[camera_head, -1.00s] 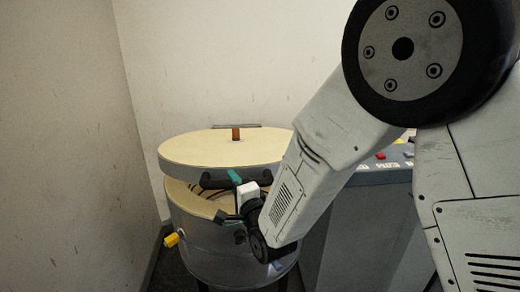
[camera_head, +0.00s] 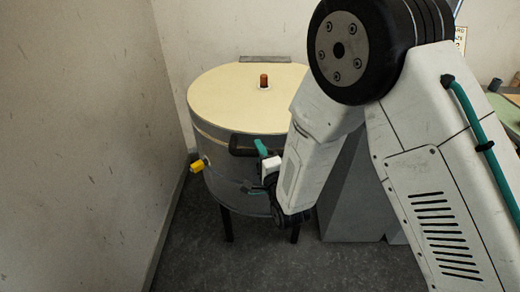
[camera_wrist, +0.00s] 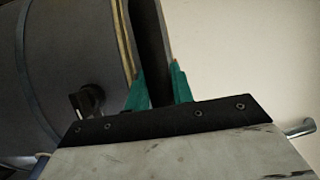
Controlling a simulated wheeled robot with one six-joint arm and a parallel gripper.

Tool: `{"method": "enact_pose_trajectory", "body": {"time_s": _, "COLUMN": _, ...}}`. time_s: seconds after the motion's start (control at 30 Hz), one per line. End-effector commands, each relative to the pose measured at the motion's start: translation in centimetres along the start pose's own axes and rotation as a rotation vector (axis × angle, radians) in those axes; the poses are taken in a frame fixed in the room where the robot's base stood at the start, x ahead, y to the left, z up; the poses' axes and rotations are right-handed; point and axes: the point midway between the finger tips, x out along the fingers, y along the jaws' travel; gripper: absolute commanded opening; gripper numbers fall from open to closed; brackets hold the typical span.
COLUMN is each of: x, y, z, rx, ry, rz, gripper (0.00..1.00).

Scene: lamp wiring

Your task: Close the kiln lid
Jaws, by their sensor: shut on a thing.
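The kiln (camera_head: 225,170) is a round grey metal drum on dark legs. Its lid (camera_head: 235,95) has a cream top with a brown plug (camera_head: 264,81) and lies nearly level over the drum. A thin pale line shows at the seam; I cannot tell whether a small gap is left. My gripper (camera_head: 262,148), with teal fingers, is shut on the black lid handle (camera_head: 243,146) at the lid's front. In the wrist view the teal fingers (camera_wrist: 157,92) stand on both sides of the dark handle bar (camera_wrist: 152,45). My arm hides the kiln's right side.
A yellow knob (camera_head: 197,166) sticks out at the drum's left. A wall stands close on the left and another behind. A grey cabinet (camera_head: 355,200) stands to the right. Floor (camera_head: 225,265) is clear in front.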

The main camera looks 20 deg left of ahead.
Motion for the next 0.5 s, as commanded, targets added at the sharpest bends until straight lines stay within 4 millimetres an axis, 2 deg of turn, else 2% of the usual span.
{"method": "enact_pose_trajectory", "body": {"time_s": 0.13, "x": -0.28, "y": 0.21, "z": 0.12, "rx": -0.001, "ry": -0.004, "rz": 0.007, "gripper": 0.0}}
{"method": "enact_pose_trajectory", "body": {"time_s": 0.17, "x": -0.29, "y": 0.21, "z": 0.12, "rx": -0.001, "ry": -0.004, "rz": 0.007, "gripper": 0.32}}
{"method": "enact_pose_trajectory", "body": {"time_s": 0.2, "x": -0.28, "y": 0.21, "z": 0.11, "rx": -0.001, "ry": -0.004, "rz": 0.007, "gripper": 0.43}}
{"method": "enact_pose_trajectory", "body": {"time_s": 0.5, "x": -0.25, "y": 0.11, "z": 0.05, "rx": -0.001, "ry": -0.002, "rz": 0.004, "gripper": 0.45}}
